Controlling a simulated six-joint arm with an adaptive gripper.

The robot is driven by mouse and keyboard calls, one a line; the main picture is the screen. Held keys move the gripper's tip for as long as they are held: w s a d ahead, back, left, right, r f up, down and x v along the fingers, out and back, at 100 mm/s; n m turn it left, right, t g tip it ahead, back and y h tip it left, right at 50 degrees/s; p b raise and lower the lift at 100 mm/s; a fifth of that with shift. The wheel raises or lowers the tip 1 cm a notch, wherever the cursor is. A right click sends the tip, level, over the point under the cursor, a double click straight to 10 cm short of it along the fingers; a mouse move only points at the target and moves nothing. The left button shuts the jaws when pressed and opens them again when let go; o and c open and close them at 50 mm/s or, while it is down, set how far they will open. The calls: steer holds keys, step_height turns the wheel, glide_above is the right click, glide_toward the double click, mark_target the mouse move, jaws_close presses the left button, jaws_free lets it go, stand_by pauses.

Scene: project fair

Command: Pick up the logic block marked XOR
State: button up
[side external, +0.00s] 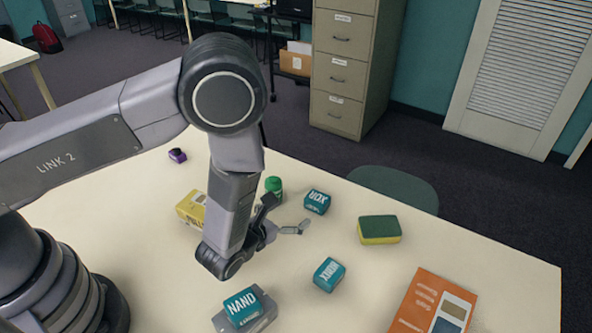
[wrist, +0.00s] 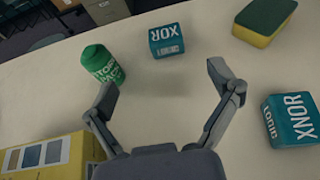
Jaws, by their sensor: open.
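The XOR block (side external: 316,201) is a small teal block with white lettering, lying on the table beyond my gripper. In the wrist view the XOR block (wrist: 167,41) sits ahead of the fingertips, roughly centred between them, with its lettering upside down. My gripper (wrist: 163,84) is open and empty, its fingers spread wide, apart from the block. In the side view my gripper (side external: 284,216) is low over the table, left of and nearer than the XOR block. A similar teal XNOR block (side external: 328,274) lies to the right of my gripper; it also shows in the wrist view (wrist: 291,121).
A green container (wrist: 103,65) stands left of the XOR block, near the left finger. A yellow box (wrist: 47,155) is at lower left. A sponge (side external: 379,230) lies right of XOR. A NAND block (side external: 243,306) and an orange box (side external: 435,302) are in the foreground.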

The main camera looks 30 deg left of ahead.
mark_target(317, 198)
steer(key=x, duration=0.8)
steer(key=shift+f, duration=0.2)
steer(key=shift+d+x, duration=0.15)
steer(key=shift+x, duration=1.2)
steer(key=shift+d+x, duration=0.1)
steer(key=shift+x, duration=1.25)
steer(key=shift+f, duration=0.1)
steer(key=shift+c, duration=0.4)
steer(key=c, duration=1.2)
